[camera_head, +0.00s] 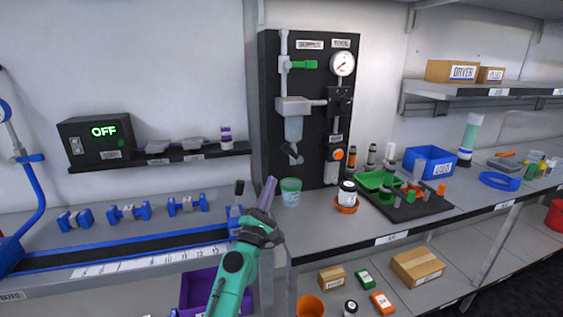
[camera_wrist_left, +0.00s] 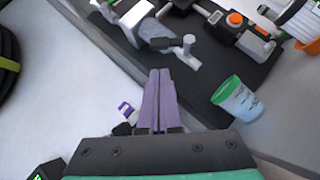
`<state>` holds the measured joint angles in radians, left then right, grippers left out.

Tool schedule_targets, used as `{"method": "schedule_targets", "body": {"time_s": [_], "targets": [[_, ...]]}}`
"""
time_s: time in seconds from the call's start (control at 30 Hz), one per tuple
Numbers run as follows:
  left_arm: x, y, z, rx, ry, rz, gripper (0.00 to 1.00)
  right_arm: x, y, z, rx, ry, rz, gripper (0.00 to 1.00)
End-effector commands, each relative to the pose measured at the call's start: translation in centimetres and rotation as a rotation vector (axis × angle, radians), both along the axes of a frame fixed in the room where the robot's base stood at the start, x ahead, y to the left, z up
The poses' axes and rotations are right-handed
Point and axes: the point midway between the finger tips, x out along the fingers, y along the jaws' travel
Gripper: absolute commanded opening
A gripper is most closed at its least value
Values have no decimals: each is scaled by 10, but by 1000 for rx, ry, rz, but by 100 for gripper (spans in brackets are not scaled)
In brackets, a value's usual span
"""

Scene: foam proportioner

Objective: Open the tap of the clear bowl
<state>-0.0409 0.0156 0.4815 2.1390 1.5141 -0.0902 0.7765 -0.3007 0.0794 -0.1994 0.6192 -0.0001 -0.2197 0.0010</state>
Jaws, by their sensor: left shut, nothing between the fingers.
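The clear bowl (camera_head: 293,128) hangs under a grey head on the black wall panel. Its tap (camera_head: 294,157), a grey outlet with a dark handle, is at its lower end. In the left wrist view the bowl (camera_wrist_left: 157,32) is at the top, and its tap (camera_wrist_left: 190,50) points toward the lower right. My left gripper (camera_head: 270,183) has purple fingers, shut and empty, below and left of the tap and apart from it. In the left wrist view its fingers (camera_wrist_left: 158,74) lie together just below the bowl and tap. My right gripper is not in view.
A white cup with a green rim (camera_head: 290,192) stands on the bench below the tap, and right of my fingers in the left wrist view (camera_wrist_left: 237,99). A white jar (camera_head: 347,193) stands in an orange dish to its right. A wall shelf with the OFF box (camera_head: 95,138) is at left.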

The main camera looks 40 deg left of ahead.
Motion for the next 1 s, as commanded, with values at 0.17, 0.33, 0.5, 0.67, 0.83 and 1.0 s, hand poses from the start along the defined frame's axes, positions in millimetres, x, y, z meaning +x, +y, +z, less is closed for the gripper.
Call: {"method": "schedule_targets", "body": {"time_s": [0.17,0.33,0.5,0.67,0.83,1.0], "targets": [[31,11,26,3,-1,-1,0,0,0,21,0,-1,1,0],[56,20,38,5,1,-2,0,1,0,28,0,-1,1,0],[67,23,43,6,3,-2,0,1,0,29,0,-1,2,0],[68,23,42,6,3,-2,0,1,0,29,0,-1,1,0],[68,24,42,7,4,-2,0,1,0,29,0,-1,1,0],[68,29,46,19,23,-1,0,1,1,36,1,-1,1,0]]}}
